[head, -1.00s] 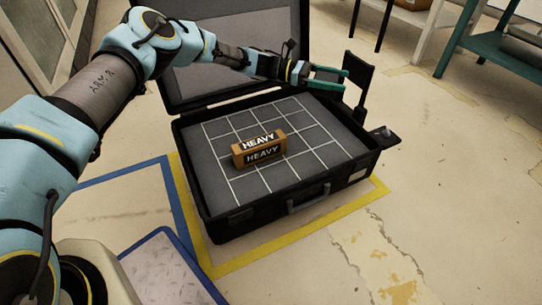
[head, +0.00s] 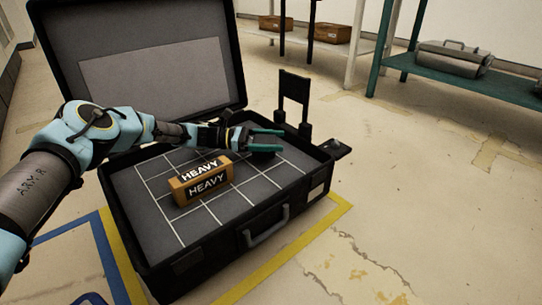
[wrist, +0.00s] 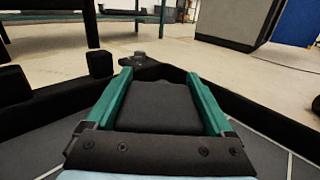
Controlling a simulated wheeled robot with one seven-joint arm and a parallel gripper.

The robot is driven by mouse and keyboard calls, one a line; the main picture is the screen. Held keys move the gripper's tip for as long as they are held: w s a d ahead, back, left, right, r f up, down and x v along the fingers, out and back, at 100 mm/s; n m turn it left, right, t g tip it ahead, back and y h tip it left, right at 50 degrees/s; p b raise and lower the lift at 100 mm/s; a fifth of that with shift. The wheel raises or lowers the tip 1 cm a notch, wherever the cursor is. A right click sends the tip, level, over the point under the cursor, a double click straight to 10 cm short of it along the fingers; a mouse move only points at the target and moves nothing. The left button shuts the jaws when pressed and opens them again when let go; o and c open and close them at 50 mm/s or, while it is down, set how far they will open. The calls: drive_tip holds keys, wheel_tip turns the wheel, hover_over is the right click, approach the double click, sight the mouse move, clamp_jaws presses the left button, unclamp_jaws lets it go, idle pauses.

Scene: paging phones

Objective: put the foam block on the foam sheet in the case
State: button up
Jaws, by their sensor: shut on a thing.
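The open black case (head: 285,212) lies on the floor with its lid (head: 150,65) raised. Inside is a dark grey foam sheet (head: 160,215) with a white grid. A tan block labelled HEAVY (head: 203,190) sits on the sheet. My gripper (head: 282,140), with green fingers, is shut on a dark grey block, apparently the foam block (head: 262,149), at the case's back right part. The foam block also fills the space between the fingers in the wrist view (wrist: 158,105). I cannot tell whether its underside touches the sheet.
A black upright piece (head: 294,88) stands behind the case's back right corner. A small dark pad (head: 334,150) juts out at the right. Yellow tape (head: 290,255) borders the case. A teal shelf (head: 480,85) stands at the back right. The right-hand floor is clear.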

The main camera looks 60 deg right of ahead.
wheel_tip(320, 180, down, 3)
drive_tip(key=shift+f+b, duration=0.15)
drive_tip(key=shift+b, duration=0.7)
drive_tip(key=o, duration=1.1)
drive_tip(key=shift+c, duration=0.2)
drive_tip(key=shift+w+r, duration=0.2)
drive_tip(key=p+v, duration=0.3)
drive_tip(key=v, duration=0.3)
drive_tip(key=shift+a, duration=0.1)
drive_tip(key=shift+w+a+f, duration=0.1)
drive_tip(key=shift+w+a, duration=0.2)
drive_tip(key=shift+w, duration=0.2)
